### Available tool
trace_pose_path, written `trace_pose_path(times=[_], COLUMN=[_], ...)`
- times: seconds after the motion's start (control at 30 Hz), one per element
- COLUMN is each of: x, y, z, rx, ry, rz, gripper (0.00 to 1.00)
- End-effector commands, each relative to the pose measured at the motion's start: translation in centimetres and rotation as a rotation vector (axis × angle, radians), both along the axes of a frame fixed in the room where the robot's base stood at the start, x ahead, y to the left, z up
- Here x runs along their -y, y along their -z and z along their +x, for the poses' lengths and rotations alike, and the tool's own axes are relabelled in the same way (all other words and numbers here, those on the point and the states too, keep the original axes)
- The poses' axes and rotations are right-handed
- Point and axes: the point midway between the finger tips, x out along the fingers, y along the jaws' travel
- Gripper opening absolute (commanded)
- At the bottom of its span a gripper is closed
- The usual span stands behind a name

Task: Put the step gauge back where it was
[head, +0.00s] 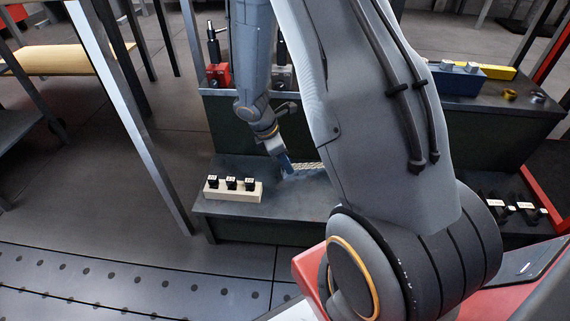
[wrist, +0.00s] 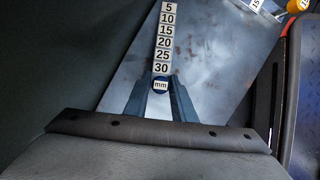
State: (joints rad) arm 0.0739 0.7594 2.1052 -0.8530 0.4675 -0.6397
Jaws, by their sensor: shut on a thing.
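The step gauge (wrist: 164,42) runs straight out ahead of my gripper (wrist: 162,92) in the wrist view. It has a column of white labels from 5 to 30 and a round "mm" mark at its near end. My gripper's two blue-grey fingers are shut on that near end. In the head view my gripper (head: 287,166) is low over the dark lower step of the bench. A pale strip of the gauge (head: 306,167) shows beside the fingers, partly hidden by my arm. I cannot tell whether the gauge touches the surface.
A cream block with several black labelled pieces (head: 233,191) stands left of my gripper on the lower step (head: 235,216). Red (head: 218,75) and grey tool stands are on the upper level. A blue box (head: 457,80) sits at right. My arm hides the middle.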

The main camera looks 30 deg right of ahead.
Motion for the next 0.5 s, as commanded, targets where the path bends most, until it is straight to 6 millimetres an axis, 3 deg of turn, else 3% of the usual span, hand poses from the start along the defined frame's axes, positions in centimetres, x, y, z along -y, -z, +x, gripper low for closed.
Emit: trace_pose_path(times=[0.27,0.3,0.4,0.5], x=[0.02,0.0,0.01,0.01], y=[0.03,0.04,0.02,0.02], z=[0.04,0.0,0.0,0.0], rx=[0.001,0.0,0.001,0.0], ry=[0.001,0.001,0.001,0.001], rz=[0.0,0.0,0.0,0.0], gripper=[0.0,0.28,0.42,0.42])
